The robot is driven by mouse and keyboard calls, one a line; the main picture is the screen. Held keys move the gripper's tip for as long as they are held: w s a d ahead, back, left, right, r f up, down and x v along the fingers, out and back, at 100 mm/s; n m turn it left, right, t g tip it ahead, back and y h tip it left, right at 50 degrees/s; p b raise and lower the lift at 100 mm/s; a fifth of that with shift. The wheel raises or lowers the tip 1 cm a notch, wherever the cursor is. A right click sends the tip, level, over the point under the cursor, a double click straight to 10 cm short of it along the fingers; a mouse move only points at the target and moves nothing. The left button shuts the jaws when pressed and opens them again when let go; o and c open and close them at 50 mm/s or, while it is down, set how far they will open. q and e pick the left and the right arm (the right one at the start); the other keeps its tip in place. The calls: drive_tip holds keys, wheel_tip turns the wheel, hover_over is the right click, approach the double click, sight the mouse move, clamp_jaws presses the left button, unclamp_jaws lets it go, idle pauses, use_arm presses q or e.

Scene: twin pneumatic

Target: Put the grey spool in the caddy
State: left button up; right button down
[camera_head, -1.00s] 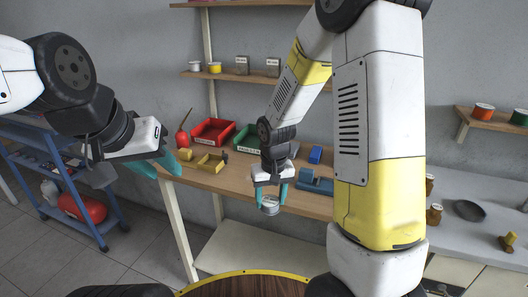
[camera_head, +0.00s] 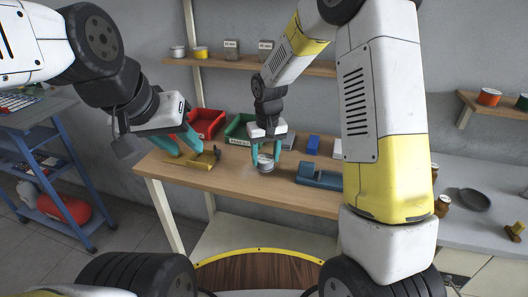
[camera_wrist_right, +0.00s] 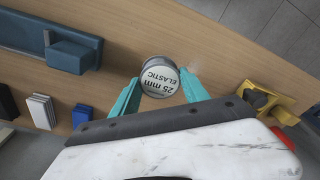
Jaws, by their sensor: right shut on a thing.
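The grey spool (camera_head: 265,163), a round tin-like spool labelled "25 mm ELASTIC", is between the teal fingers of my right gripper (camera_head: 265,160). That gripper is shut on it, at or just above the tabletop; I cannot tell if it touches the wood. In the right wrist view the spool (camera_wrist_right: 159,77) shows its label between the two fingertips. A yellow holder (camera_head: 204,160), likely the caddy, lies on the bench to the left of the spool. My left gripper (camera_head: 188,151) has its fingers apart at the holder's left part; contact is unclear.
Red (camera_head: 208,121) and green (camera_head: 240,128) bins stand at the bench's back. A blue tape dispenser (camera_head: 320,178) and a small blue block (camera_head: 313,144) sit right of the spool. Bare wood (camera_head: 232,180) lies between holder and spool. A blue cart (camera_head: 72,165) stands at left.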

sight(266, 156)
drive_tip(key=shift+w, duration=0.65)
drive_tip(key=shift+w+f, duration=0.15)
drive_tip(key=shift+f, duration=0.8)
drive_tip(key=shift+w+f, duration=0.15)
drive_tip(key=shift+f, duration=0.75)
drive_tip(key=shift+f, duration=0.15)
drive_tip(key=c, duration=0.6)
unclamp_jaws()
drive_tip(key=shift+o, duration=0.2)
